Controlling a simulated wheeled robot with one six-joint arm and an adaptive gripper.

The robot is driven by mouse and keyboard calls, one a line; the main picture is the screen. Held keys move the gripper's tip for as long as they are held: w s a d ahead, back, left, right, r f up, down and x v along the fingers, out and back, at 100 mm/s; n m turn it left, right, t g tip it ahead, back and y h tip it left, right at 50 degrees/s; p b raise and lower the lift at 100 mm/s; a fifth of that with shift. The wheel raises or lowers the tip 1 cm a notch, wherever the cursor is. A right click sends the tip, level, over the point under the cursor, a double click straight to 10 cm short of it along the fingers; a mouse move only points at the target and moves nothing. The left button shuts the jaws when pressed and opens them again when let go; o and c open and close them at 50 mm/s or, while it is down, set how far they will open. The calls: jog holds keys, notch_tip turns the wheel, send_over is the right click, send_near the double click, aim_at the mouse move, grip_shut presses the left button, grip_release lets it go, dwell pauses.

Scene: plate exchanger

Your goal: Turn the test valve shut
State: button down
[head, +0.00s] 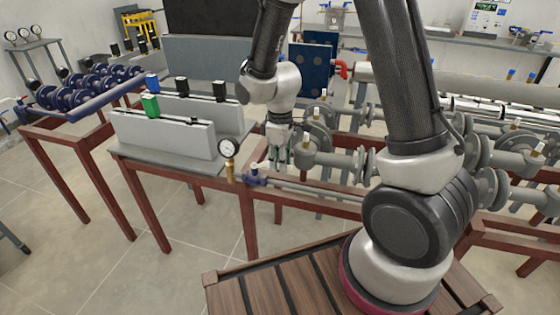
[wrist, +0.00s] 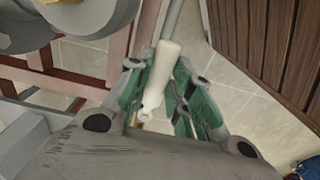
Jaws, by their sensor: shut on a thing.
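My gripper (head: 278,160) points down beside the pipework at the middle of the head view. In the wrist view its green-padded fingers (wrist: 158,85) are closed on a cream handle (wrist: 170,58), which appears to be the test valve's lever. The handle lies lengthwise between the fingers. The valve body under it is mostly hidden by the gripper in both views. A blue fitting (head: 255,178) on a thin grey pipe stands just left of the fingers in the head view.
A pressure gauge (head: 228,149) on a brass stem stands left of my gripper. Grey flanged pipes with white-tipped handles (head: 318,113) crowd its right side. A grey bench unit (head: 165,135) with coloured knobs is farther left. Open floor (head: 195,225) lies in front.

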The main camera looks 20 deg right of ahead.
jog(key=shift+w, duration=0.1)
jog(key=w+a+n, duration=0.1)
jog(key=w+n, duration=1)
jog(key=n, duration=0.7)
jog(key=shift+w+a, duration=0.2)
jog(key=shift+a, duration=0.2)
dwell(0.4)
jog(key=c, duration=1.3)
grip_release()
jog(key=shift+o, duration=0.2)
